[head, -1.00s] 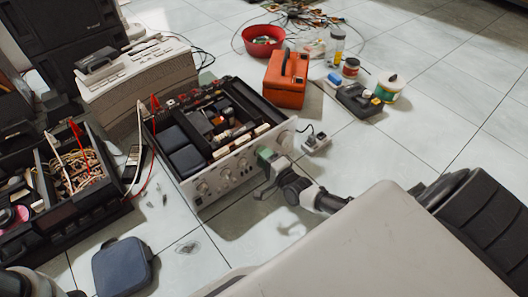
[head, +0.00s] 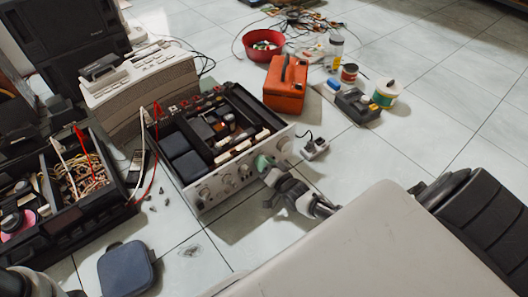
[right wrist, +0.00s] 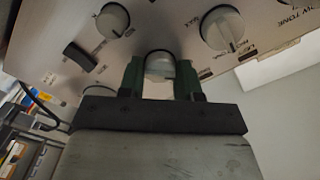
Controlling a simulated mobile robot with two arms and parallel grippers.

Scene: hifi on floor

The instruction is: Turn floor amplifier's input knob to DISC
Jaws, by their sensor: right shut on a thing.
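The floor amplifier (head: 205,193) stands on the tiles with its top open and its silver front panel facing my right arm. My right gripper (head: 264,163) is at the right half of that panel. In the right wrist view, the green fingers of my right gripper (right wrist: 160,80) are shut on a small round silver knob (right wrist: 159,66), one finger on each side. The knob's label is hidden, so I cannot read its setting. Larger knobs sit to its left (right wrist: 113,20) and right (right wrist: 222,29). My left gripper is not in view.

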